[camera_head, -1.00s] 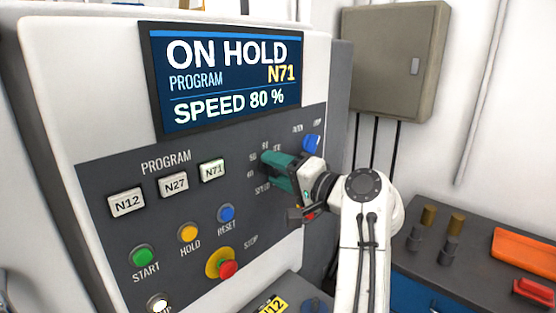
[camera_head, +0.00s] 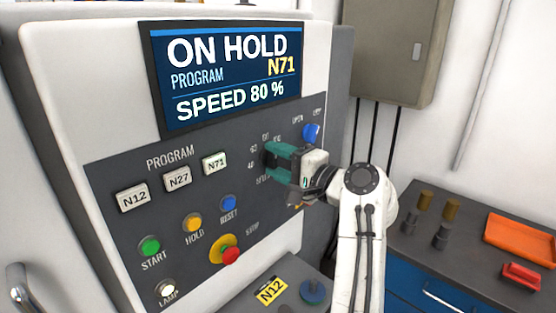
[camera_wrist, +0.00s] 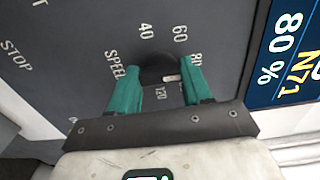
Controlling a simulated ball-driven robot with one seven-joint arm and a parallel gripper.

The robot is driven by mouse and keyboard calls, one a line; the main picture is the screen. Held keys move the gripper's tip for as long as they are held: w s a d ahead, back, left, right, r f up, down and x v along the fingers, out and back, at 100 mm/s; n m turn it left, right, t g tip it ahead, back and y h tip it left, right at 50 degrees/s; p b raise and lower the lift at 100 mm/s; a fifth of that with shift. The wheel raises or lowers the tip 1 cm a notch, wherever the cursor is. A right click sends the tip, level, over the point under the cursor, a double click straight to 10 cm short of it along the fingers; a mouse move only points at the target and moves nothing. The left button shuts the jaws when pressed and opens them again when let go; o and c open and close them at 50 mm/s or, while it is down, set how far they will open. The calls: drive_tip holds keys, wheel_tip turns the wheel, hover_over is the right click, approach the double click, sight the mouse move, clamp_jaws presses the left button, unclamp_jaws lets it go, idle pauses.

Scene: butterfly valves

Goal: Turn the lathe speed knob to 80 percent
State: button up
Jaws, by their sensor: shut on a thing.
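The lathe speed knob (camera_wrist: 158,68) is a dark round knob with a light pointer mark, seen in the wrist view among the numbers 40, 60 and 120 and a partly covered 80. My gripper (camera_wrist: 160,85) has its two green fingers on either side of the knob, shut on it. The screen (camera_head: 230,75) reads ON HOLD, PROGRAM N71, SPEED 80 %. It also shows in the wrist view (camera_wrist: 292,50).
Left of my gripper are the N71 button (camera_head: 215,164), blue RESET (camera_head: 228,202), yellow HOLD (camera_head: 194,223), green START (camera_head: 150,246) and red STOP (camera_head: 231,256). A blue switch (camera_head: 311,132) is just above my gripper. A bench with an orange tray (camera_head: 520,245) stands at the right.

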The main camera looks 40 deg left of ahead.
drive_tip(key=shift+w, duration=0.1)
drive_tip(key=o, duration=1.1)
drive_tip(key=shift+c, duration=0.2)
drive_tip(key=d+b, duration=0.3)
drive_tip(key=d, duration=0.7)
drive_tip(key=shift+s+d, duration=0.4)
drive_tip(key=shift+s, duration=0.05)
